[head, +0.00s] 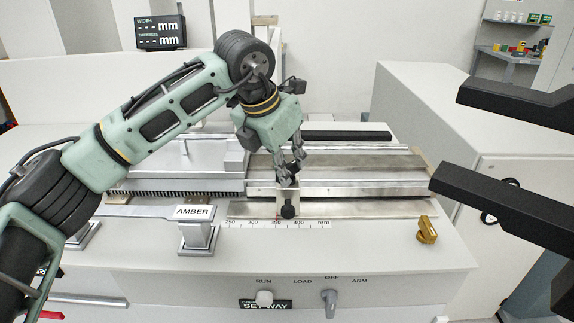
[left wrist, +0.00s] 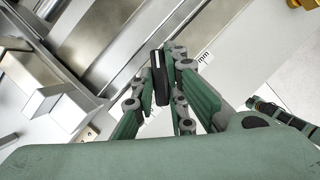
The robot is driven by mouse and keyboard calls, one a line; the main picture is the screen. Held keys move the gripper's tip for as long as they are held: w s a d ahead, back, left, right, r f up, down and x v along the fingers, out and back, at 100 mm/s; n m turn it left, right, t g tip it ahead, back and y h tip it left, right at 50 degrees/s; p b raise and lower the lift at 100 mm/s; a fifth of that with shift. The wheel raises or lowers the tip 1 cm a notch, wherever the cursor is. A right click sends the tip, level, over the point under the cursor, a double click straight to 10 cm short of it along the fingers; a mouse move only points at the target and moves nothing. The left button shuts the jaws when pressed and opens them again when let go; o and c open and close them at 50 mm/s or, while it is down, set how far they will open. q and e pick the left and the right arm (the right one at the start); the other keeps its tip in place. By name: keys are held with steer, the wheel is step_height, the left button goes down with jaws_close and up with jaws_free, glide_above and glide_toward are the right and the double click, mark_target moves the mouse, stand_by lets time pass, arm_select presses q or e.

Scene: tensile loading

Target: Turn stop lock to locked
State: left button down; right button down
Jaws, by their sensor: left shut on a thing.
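The sliding stop (head: 287,196) is a metal block on the front rail, above the mm scale (head: 310,224), with a round black knob (head: 288,211) on its front. My left gripper (head: 288,174) reaches down to the top of this stop from behind. In the left wrist view its fingers (left wrist: 163,92) are shut on a black lock knob (left wrist: 161,75) with a white line. In the head view the fingers largely hide that knob, so its turn is hard to read there. My right gripper is not in view.
An AMBER sign (head: 193,212) on a metal post stands left of the scale. A brass piece (head: 427,230) sits at the right. Two dark bars (head: 515,200) jut in from the right.

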arm_select(q)
steer(key=shift+w+r+m+g+h+p, duration=0.1)
steer(key=shift+r+m+g+h+p, duration=0.15)
steer(key=shift+m, duration=0.65)
steer(key=m+g+p, duration=0.1)
steer(key=m, duration=0.1)
steer(key=shift+w+a+m+h+p, duration=0.1)
steer(key=shift+m+h+p, duration=0.2)
steer(key=shift+m, duration=0.1)
steer(key=m+g+p, duration=0.1)
steer(key=m, duration=0.1)
steer(key=m+p, duration=0.2)
steer(key=shift+w+g+h, duration=0.1)
steer(key=shift+g+h, duration=0.15)
steer(key=shift+g, duration=0.1)
steer(key=shift+m+p, duration=0.3)
steer(key=shift+m, duration=0.3)
steer(key=shift+f, duration=0.1)
steer(key=c, duration=1.8)
jaws_free()
steer(key=shift+f, duration=0.1)
steer(key=shift+o, duration=0.2)
